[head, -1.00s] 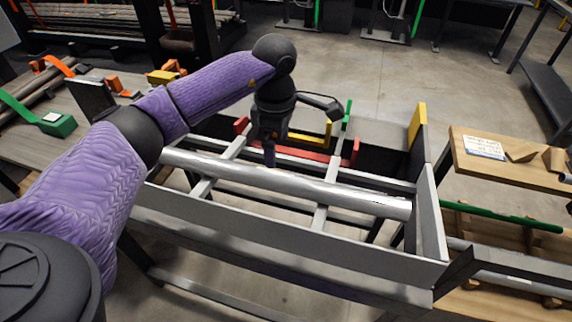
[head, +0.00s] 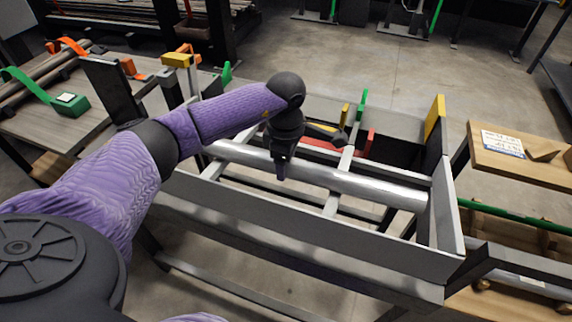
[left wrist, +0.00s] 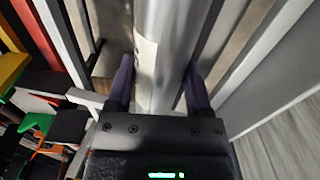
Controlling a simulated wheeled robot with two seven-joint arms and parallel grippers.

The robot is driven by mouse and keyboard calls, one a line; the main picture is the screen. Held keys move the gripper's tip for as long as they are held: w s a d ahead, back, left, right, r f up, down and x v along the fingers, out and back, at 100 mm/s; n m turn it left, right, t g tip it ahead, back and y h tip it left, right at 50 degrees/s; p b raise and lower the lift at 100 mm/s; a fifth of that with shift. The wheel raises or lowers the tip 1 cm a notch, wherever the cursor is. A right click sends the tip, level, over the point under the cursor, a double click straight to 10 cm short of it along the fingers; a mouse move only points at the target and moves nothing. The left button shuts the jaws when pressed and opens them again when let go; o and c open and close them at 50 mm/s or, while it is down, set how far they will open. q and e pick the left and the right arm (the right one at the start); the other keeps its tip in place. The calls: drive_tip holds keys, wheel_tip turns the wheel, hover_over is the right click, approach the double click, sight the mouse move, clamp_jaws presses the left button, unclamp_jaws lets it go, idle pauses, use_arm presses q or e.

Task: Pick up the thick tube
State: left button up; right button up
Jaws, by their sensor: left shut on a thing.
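The thick tube (head: 370,187) is a long, smooth silver-grey cylinder. It lies lengthwise on the crossbars of a grey metal trough. My left gripper (head: 282,170) reaches down onto it from above, left of its middle. In the left wrist view the tube (left wrist: 172,35) runs between the two dark purple fingers of the gripper (left wrist: 158,85), one finger on each side. The gripper is shut on the tube. The tube's far left part is partly hidden by my left arm. My right gripper is out of view.
The trough has a long front wall (head: 300,225) and a tall right end panel (head: 450,210). Red, yellow and green brackets (head: 362,105) stand behind the tube. A wooden-topped table (head: 515,160) is on the right, a cluttered bench (head: 50,125) on the left.

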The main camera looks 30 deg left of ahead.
use_arm(q)
clamp_jaws()
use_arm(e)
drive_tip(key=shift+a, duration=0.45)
use_arm(q)
drive_tip(key=shift+r, duration=0.1)
